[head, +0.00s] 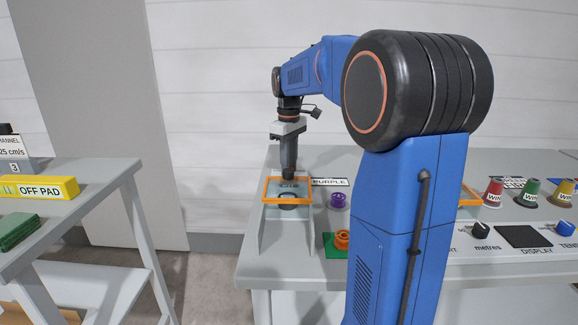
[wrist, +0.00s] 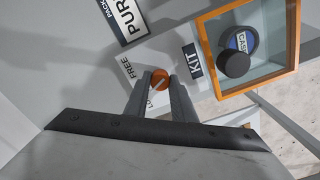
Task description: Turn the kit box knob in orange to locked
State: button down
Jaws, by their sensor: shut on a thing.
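In the wrist view, the orange knob (wrist: 160,80) is a small round cap with a pale pointer line lying diagonally across it. My gripper (wrist: 159,84) is shut on it, one finger on each side. A "FREE" label (wrist: 127,68) lies to the left of the knob; another label below it is mostly hidden by a finger. The kit box (wrist: 208,55), orange-framed with a clear top, is to the right, beside a "KIT" label (wrist: 195,61). In the head view, my gripper (head: 288,176) points down at the far edge of the kit box (head: 275,203), and the knob is hidden.
A purple spool (head: 338,200) and an orange spool (head: 342,240) on a green patch stand right of the kit box. Several thread cones (head: 493,194) and a display panel (head: 524,237) are farther right. A separate table with an off pad (head: 40,188) is at left.

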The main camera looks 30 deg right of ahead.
jog(key=shift+n, duration=0.6)
jog(key=c, duration=1.5)
grip_release()
jog(key=shift+r, duration=0.15)
notch_tip(320, 180, up, 17)
jog(key=shift+r, duration=0.1)
